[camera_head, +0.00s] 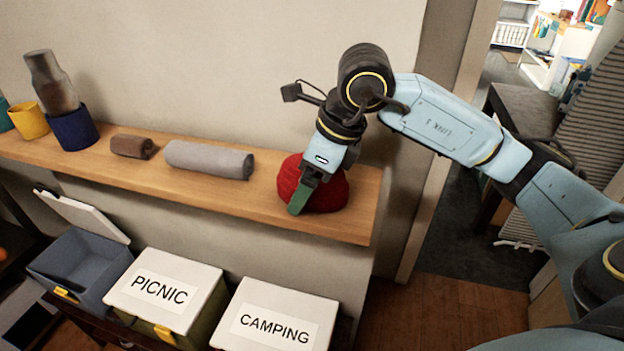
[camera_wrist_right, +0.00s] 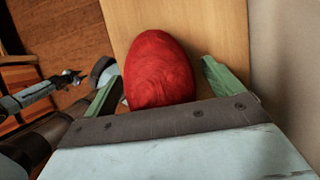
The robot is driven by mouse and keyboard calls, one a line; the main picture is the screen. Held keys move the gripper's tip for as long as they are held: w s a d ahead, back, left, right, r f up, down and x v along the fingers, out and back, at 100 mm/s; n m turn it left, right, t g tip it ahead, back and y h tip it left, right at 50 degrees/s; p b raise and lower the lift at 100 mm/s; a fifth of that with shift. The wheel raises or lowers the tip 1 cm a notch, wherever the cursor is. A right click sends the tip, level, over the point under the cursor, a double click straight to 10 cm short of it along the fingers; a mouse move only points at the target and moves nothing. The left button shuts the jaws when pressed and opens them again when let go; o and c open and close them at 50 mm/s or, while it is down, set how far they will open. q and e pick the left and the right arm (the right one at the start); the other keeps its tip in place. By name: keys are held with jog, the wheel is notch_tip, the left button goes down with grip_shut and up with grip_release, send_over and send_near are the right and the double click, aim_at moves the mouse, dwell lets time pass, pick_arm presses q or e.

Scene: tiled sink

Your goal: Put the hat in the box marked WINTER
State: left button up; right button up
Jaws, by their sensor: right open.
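The hat (camera_head: 333,192) is a rounded red knit thing lying on the right end of the wooden shelf. In the right wrist view the hat (camera_wrist_right: 160,68) lies between the two green fingers of my right gripper (camera_wrist_right: 164,82), which is open around it. In the head view my right gripper (camera_head: 308,188) comes down over the hat, one green finger in front of it, the other hidden. No WINTER label is readable. A grey-blue box (camera_head: 68,265) at the lower left stands open, its white lid tilted back and its label out of sight. My left gripper is not in the head view.
Closed boxes marked PICNIC (camera_head: 165,290) and CAMPING (camera_head: 275,319) stand below the shelf (camera_head: 225,199). A grey roll (camera_head: 209,160), a brown roll (camera_head: 132,146), a blue pot (camera_head: 74,131) and a yellow pot (camera_head: 28,121) sit left of the hat. The wall is close behind.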

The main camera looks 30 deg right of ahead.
jog(key=shift+w+a+f, duration=0.1)
jog(key=shift+f, duration=0.2)
jog(key=c, duration=1.1)
jog(key=shift+r, duration=0.15)
jog(key=shift+c, duration=0.2)
